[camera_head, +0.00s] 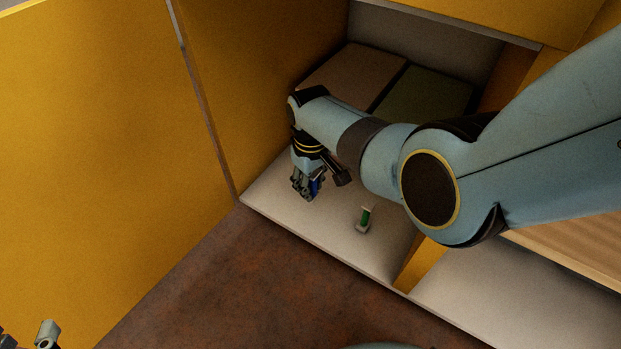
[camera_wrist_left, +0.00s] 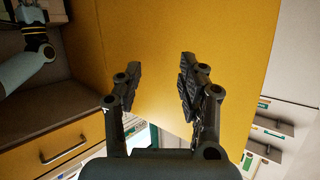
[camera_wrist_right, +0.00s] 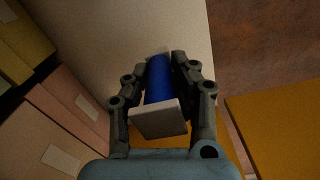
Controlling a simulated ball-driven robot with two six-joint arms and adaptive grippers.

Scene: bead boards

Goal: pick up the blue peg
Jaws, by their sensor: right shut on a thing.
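The blue peg (camera_wrist_right: 159,80) is a blue cylinder with a pale square plate at its near end, in the right wrist view. My right gripper (camera_wrist_right: 163,72) is shut on it, one finger on each side. In the head view the right gripper (camera_head: 308,190) is over the pale shelf floor, and a bit of the blue peg (camera_head: 315,186) shows between its fingers. I cannot tell whether the peg touches the shelf. My left gripper (camera_wrist_left: 160,75) is open and empty, in front of a yellow panel; part of it shows at the lower left of the head view.
A green peg (camera_head: 365,218) with pale ends stands on the shelf (camera_head: 284,205), right of my right gripper. Brown and green boxes (camera_head: 425,100) lie at the back. Yellow panels (camera_head: 110,130) bound the left side. The brown floor (camera_head: 230,290) in front is clear.

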